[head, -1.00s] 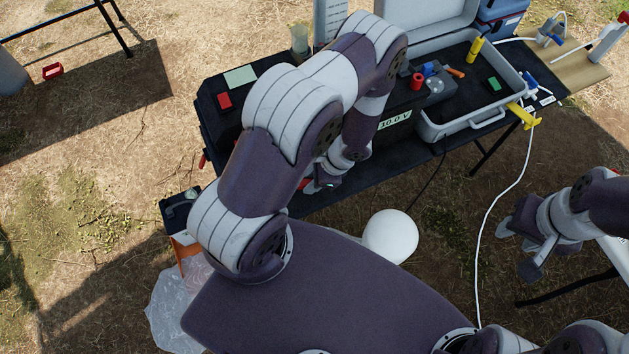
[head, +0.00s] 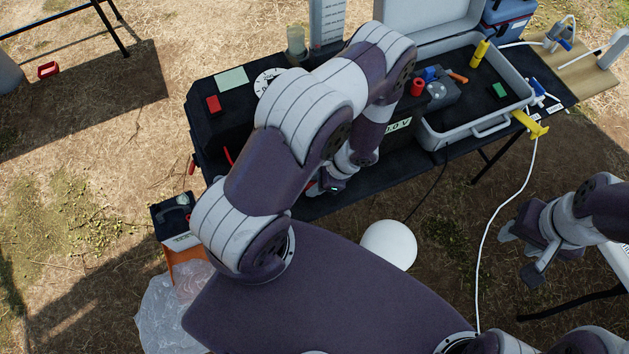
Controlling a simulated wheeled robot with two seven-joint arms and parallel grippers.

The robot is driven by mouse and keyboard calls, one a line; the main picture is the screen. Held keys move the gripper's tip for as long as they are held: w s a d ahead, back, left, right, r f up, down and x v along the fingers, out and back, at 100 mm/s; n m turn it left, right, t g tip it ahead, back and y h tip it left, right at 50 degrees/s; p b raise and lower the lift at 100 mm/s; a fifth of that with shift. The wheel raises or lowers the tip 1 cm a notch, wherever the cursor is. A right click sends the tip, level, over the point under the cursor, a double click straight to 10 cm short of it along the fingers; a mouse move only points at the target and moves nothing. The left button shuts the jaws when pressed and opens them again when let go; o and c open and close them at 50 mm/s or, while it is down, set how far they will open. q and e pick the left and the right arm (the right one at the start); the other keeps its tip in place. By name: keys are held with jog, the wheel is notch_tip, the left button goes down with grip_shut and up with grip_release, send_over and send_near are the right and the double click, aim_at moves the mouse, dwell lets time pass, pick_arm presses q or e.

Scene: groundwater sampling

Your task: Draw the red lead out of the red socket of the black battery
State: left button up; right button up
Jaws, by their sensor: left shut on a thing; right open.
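My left gripper (head: 326,188) points down at the near edge of the black table, below my bent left arm. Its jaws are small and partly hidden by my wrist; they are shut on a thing. A bit of red shows beside them, probably the red lead. A red curved strip (head: 228,154) also shows left of my arm. A black housing with a label ending in "0 V" (head: 397,125) shows right of my arm. My arm covers the middle of the table, so I cannot make out the battery's red socket. My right gripper (head: 531,262) is open and empty, away from the table.
A grey open case (head: 470,132) holds a yellow cylinder (head: 479,53). A red knob (head: 417,87) stands left of it. A white ball-shaped object (head: 389,245) lies in front of the table. A white hose (head: 487,220) hangs to the ground. A dark box (head: 172,217) stands at lower left.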

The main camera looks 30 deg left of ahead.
pick_arm(q)
jog(key=shift+s, duration=0.1)
jog(key=shift+f, duration=0.25)
jog(key=shift+f+b, duration=0.5)
jog(key=shift+b, duration=0.2)
jog(key=shift+s+f, duration=0.1)
jog(key=shift+f, duration=0.1)
